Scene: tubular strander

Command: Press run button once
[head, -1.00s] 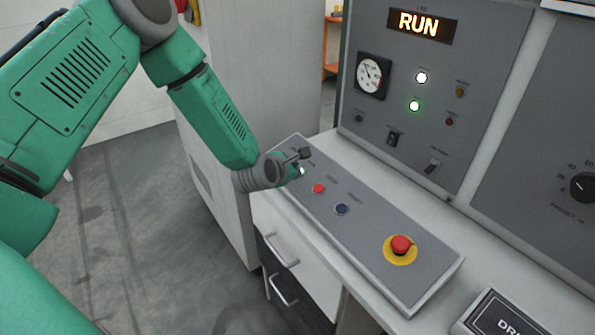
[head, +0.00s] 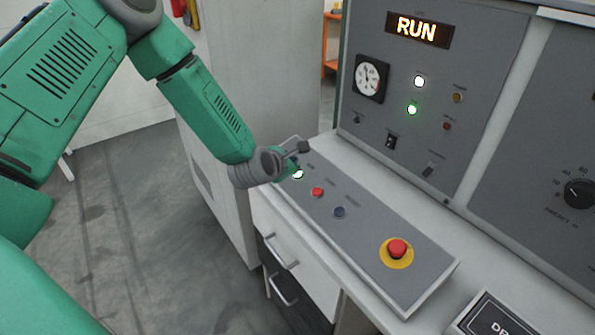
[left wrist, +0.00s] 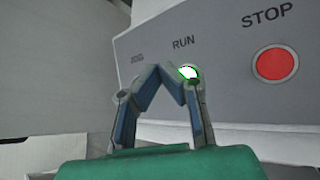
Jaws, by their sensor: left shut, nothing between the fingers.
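The run button (head: 298,174) glows white-green near the far left end of the sloped grey control panel (head: 366,229). In the left wrist view the run button (left wrist: 188,72) lies under the word RUN, its lower left edge covered by a finger. My left gripper (head: 298,150) is shut and empty, just above and beyond the button in the head view. In the left wrist view its fingertips (left wrist: 162,74) meet left of the button. A small gap seems to show, but I cannot be sure of contact. My right gripper is not in view.
An upright cabinet behind bears a lit RUN sign (head: 418,28), a gauge (head: 369,77) and lit lamps.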

